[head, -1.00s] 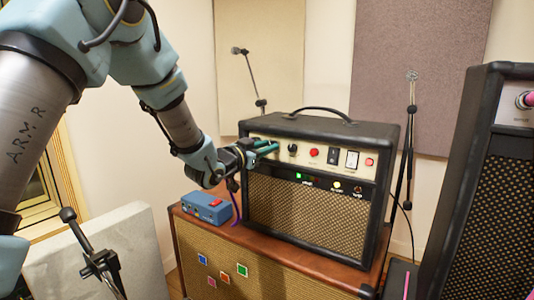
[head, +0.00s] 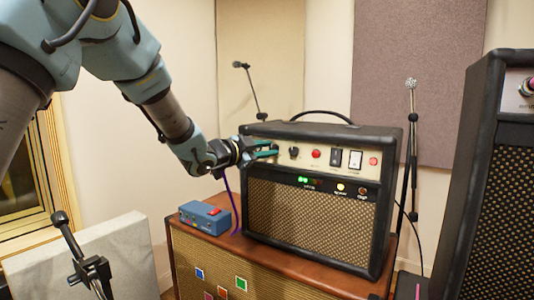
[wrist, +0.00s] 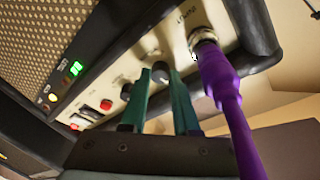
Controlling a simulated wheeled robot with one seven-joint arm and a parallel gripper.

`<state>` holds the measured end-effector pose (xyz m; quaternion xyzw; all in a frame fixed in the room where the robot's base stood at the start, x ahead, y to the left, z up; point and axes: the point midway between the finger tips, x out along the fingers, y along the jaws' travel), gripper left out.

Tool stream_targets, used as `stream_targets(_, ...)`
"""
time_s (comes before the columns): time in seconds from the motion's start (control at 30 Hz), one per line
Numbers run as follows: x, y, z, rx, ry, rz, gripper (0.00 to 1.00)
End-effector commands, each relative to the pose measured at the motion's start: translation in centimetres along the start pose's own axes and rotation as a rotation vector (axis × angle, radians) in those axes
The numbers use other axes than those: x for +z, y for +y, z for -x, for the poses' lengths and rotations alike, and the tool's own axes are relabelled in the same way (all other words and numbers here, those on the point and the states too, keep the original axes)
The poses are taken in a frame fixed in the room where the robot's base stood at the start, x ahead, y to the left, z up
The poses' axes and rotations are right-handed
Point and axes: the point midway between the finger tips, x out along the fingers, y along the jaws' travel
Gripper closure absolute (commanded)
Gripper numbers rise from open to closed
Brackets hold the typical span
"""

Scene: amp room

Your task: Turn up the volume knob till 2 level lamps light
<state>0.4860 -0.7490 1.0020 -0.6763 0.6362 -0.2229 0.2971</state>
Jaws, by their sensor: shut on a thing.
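The black amp (head: 315,190) stands on a brown cabinet, its cream control panel facing me. My gripper (head: 268,150) is at the left end of that panel. In the wrist view its green fingers (wrist: 165,95) close around a dark round knob (wrist: 160,72) near the cable socket. In the head view the fingers hide this knob. A second dark knob (head: 293,152) is just to the right, clear of the fingers. Below the panel two green level lamps (head: 303,180) glow side by side; green light also shows in the wrist view (wrist: 76,68). I cannot read the knob labels.
A purple cable (wrist: 222,90) plugs in beside my fingers. A blue pedal box (head: 205,215) sits on the cabinet (head: 255,258) left of the amp. Red buttons and switches (head: 345,158) lie further right. A microphone stand (head: 411,150) and black speaker (head: 490,180) are right.

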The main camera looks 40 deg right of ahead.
Motion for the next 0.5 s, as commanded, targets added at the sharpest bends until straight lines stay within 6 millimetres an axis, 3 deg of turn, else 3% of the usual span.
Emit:
stream_targets(0.4,-0.07,0.02,-0.02,0.002,0.001,-0.007,1.00)
stream_targets(0.43,-0.07,0.02,-0.02,0.002,0.001,-0.007,0.69)
stream_targets(0.5,-0.06,0.01,-0.02,0.002,0.001,-0.007,0.61)
